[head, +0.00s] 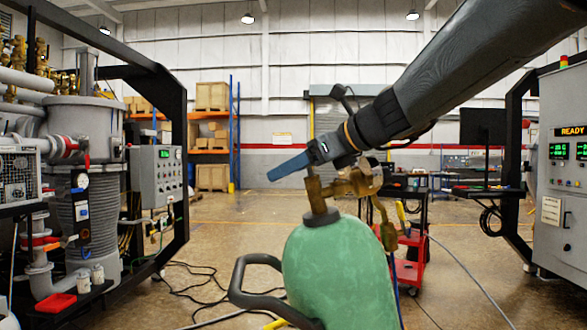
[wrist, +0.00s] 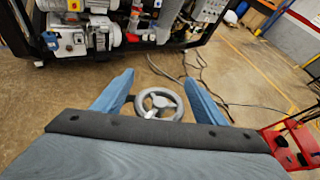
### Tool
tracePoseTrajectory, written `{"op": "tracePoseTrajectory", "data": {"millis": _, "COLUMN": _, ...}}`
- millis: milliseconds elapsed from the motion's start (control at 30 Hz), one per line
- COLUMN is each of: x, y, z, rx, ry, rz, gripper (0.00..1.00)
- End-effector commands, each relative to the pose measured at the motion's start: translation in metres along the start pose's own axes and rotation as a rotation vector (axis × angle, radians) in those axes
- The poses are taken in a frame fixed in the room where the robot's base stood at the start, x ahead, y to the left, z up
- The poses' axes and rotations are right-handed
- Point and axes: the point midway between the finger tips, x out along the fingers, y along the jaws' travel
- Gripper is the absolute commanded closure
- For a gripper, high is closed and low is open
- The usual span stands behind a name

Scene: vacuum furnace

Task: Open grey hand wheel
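The grey hand wheel (wrist: 159,104) is a round spoked wheel in the wrist view. It lies in the gap between my two blue fingers, with clear space on both sides. My gripper (wrist: 159,78) is open around the line to the wheel, and no contact shows. How far the wheel is from the fingertips is hard to tell. In the head view my gripper (head: 272,175) points left and slightly down, above a green gas cylinder (head: 338,270) with a brass valve (head: 345,186). I cannot make out the wheel in the head view.
A furnace vessel (head: 90,165) in a black frame stands left, with a control box (head: 156,175). A cabinet (head: 563,170) reading READY stands right. A red cart (head: 408,265) is behind the cylinder. Dark cables (head: 190,282) cross the floor.

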Motion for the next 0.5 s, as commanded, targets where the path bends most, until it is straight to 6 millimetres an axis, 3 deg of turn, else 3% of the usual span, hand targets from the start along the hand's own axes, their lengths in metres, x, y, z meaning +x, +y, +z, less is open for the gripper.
{"op": "tracePoseTrajectory", "data": {"millis": 267, "x": -0.001, "y": -0.001, "z": 0.001, "rx": 0.000, "ry": 0.001, "rz": -0.001, "gripper": 0.35}}
{"op": "tracePoseTrajectory", "data": {"millis": 500, "x": -0.013, "y": -0.006, "z": 0.029, "rx": -0.002, "ry": -0.001, "rz": -0.002, "gripper": 0.35}}
